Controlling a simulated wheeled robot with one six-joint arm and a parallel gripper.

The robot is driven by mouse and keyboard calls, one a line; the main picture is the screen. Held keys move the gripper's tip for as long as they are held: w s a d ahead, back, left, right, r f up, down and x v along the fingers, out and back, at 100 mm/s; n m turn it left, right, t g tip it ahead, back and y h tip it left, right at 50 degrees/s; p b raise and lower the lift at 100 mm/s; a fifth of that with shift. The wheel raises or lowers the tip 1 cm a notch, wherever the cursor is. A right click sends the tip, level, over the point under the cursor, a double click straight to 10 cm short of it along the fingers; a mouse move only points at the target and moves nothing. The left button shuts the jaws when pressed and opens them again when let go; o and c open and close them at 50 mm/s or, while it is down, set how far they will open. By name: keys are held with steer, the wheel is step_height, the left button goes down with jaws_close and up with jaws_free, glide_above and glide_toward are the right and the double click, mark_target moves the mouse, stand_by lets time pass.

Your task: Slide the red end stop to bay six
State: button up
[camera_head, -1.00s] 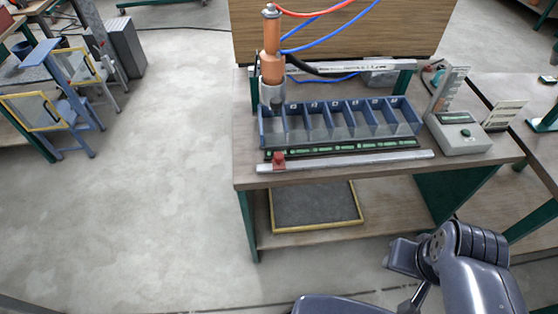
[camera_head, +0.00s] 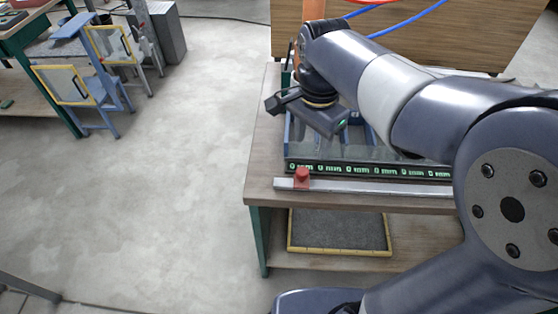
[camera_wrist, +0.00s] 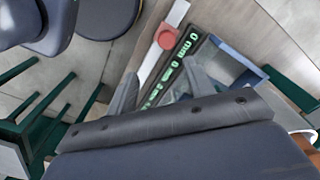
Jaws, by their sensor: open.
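The red end stop (camera_head: 301,175) sits near the left end of the pale metal rail (camera_head: 365,187) along the table's front. My gripper (camera_head: 309,113) is above the left part of the blue row of bays (camera_head: 292,135), behind and above the stop. In the wrist view my gripper (camera_wrist: 160,72) has its two fingers spread and nothing between them. The green-lit label strip (camera_head: 330,168) lies between bays and rail. My arm hides most bays, including bay six.
The workbench (camera_head: 262,150) has a wooden panel (camera_head: 430,35) behind it. A tray with a yellow rim (camera_head: 340,250) lies on the lower shelf. Open floor (camera_head: 160,200) lies left of the bench. A blue stand with a yellow-framed panel (camera_head: 62,85) is far left.

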mark_target(303, 170)
steer(key=f, duration=0.7)
steer(key=a+f, duration=0.1)
steer(key=f, duration=0.3)
steer(key=shift+w, duration=0.4)
steer(key=shift+a+r, duration=0.1)
jaws_close()
